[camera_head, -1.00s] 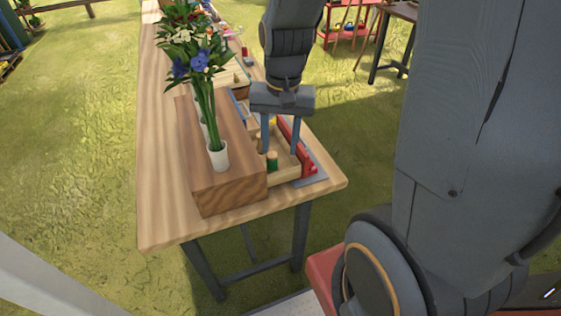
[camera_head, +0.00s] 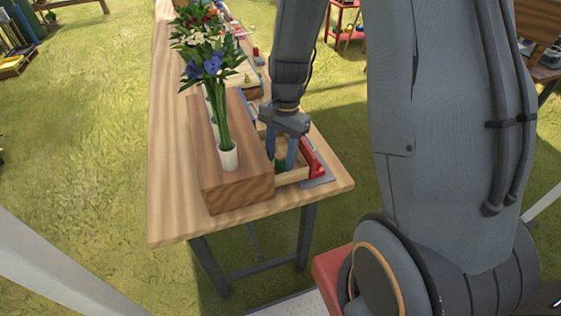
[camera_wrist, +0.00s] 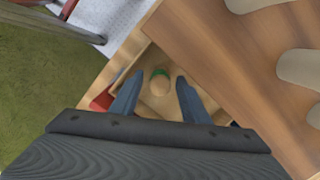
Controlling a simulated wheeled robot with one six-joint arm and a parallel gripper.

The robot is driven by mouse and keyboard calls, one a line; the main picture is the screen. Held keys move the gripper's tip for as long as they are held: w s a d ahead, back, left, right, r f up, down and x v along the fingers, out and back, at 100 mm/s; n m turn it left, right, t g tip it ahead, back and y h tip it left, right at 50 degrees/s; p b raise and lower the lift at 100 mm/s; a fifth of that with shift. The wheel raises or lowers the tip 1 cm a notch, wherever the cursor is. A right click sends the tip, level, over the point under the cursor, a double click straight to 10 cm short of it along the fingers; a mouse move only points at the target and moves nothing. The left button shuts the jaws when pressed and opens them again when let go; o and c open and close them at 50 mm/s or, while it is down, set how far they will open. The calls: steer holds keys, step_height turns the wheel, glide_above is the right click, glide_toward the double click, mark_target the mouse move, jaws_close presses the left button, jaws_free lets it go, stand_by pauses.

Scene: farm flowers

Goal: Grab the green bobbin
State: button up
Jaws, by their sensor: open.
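The green bobbin (camera_head: 280,164) stands in a light wooden tray (camera_head: 293,179) at the near right end of the table. In the wrist view the bobbin (camera_wrist: 160,82) shows its round tan wooden top with a green band behind it. My gripper (camera_head: 281,167) points down over the tray, its two blue-grey fingers apart. In the wrist view my gripper (camera_wrist: 153,90) has one finger on each side of the bobbin, with small gaps visible. I cannot tell exactly how low the fingertips reach.
A long brown wooden block (camera_head: 240,189) with flowers in white cups (camera_head: 228,157) stands just left of the tray. A red object (camera_head: 313,158) borders the tray on the right. The table's near edge is close. Bare tabletop (camera_head: 173,190) lies on the left.

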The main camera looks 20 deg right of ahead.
steer(key=shift+f, duration=0.6)
steer(key=shift+c, duration=0.3)
steer(key=c, duration=1)
steer(key=shift+o, duration=0.2)
steer(key=shift+r, duration=0.15)
